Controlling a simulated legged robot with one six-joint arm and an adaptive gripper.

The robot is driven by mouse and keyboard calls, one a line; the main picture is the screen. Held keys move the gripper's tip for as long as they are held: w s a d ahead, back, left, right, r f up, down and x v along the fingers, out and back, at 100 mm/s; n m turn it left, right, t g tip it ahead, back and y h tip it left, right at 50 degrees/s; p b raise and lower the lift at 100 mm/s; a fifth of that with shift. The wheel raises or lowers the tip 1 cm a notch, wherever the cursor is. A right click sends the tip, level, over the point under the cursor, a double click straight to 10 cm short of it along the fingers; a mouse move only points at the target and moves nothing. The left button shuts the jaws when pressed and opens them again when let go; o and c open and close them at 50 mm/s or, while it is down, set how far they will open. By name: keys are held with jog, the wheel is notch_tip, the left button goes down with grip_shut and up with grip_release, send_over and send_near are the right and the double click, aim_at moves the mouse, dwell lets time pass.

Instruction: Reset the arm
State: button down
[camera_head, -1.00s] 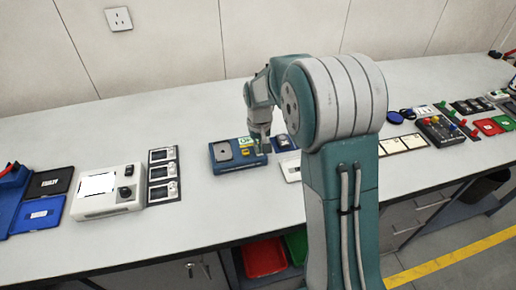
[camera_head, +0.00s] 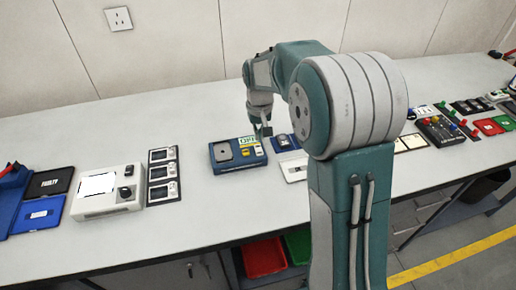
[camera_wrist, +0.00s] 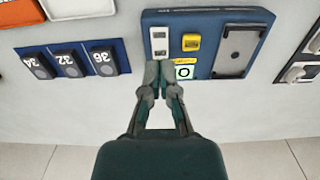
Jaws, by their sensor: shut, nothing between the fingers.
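My gripper (camera_head: 263,131) hangs above the bench, just behind and over the right side of a blue device with a grey plate, a yellow part and a small display (camera_head: 238,154). In the wrist view my gripper (camera_wrist: 160,66) has its fingertips together and holds nothing. The fingertips appear over the edge of the blue device (camera_wrist: 207,72), near its white part and its green-edged label. Whether they touch it cannot be told. My arm rises over the bench and hides part of it.
A blue strip with numbered dark blocks (camera_wrist: 70,62) lies beside the device. A white box with a screen (camera_head: 107,191) and a panel with several modules (camera_head: 163,176) stand to the left. A control box with coloured knobs (camera_head: 440,130) stands right. Bare bench lies behind the device.

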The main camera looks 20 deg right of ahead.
jog(key=shift+r, duration=0.65)
jog(key=shift+s+r, duration=0.1)
jog(key=shift+r, duration=0.05)
jog(key=s+r+t, duration=0.2)
jog(key=s+r, duration=0.3)
jog(key=s, duration=0.8)
jog(key=s+r+t, duration=0.3)
jog(key=s+r, duration=0.2)
jog(key=s, duration=0.9)
jog(key=shift+r+t, duration=0.15)
jog(key=shift+t, duration=0.15)
jog(key=shift+a, duration=0.1)
